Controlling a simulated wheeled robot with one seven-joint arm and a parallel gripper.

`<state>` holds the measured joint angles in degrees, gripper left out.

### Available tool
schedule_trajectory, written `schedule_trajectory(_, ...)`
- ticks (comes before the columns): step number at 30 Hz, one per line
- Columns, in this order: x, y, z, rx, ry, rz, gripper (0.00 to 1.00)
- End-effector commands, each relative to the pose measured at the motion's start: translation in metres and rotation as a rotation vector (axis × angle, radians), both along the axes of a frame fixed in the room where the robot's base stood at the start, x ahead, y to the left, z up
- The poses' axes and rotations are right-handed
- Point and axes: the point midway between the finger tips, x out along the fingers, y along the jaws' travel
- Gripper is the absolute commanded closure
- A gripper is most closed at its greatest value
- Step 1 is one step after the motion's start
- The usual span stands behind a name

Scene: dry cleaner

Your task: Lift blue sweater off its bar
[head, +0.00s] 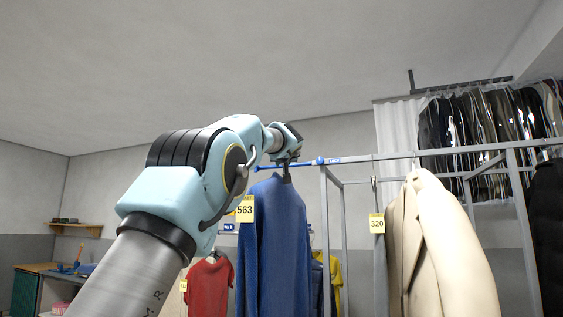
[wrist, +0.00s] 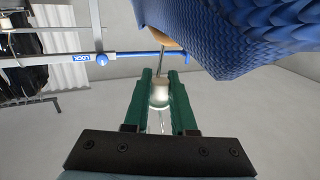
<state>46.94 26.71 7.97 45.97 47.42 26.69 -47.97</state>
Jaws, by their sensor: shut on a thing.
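The blue sweater (head: 275,245) hangs from a hanger below my gripper (head: 288,160), with a yellow tag 563 (head: 245,209) at its left shoulder. In the wrist view the sweater (wrist: 240,30) fills the upper right. The hanger's wooden part (wrist: 168,43) shows beside it, with a thin metal stem. My gripper's green fingers (wrist: 160,78) are shut on this stem, around a pale cylindrical piece (wrist: 159,97). The blue bar (wrist: 130,54) crosses just beyond the fingertips, close to the stem. I cannot tell whether the hook still rests on the bar.
A blue LOCK collar (wrist: 80,58) joins the bar to the grey rack frame (head: 327,230). A cream coat (head: 440,245) with tag 320 (head: 377,223) hangs to the right. A red shirt (head: 208,285) and a yellow garment (head: 336,270) hang farther back.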

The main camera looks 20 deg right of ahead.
Motion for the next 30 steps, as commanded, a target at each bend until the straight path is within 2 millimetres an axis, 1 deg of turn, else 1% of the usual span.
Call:
schedule_trajectory(4, -0.016, 0.015, -0.003, -0.004, -0.004, 0.0, 1.0)
schedule_trajectory(30, -0.104, 0.098, 0.0, -0.002, -0.003, 0.0, 1.0)
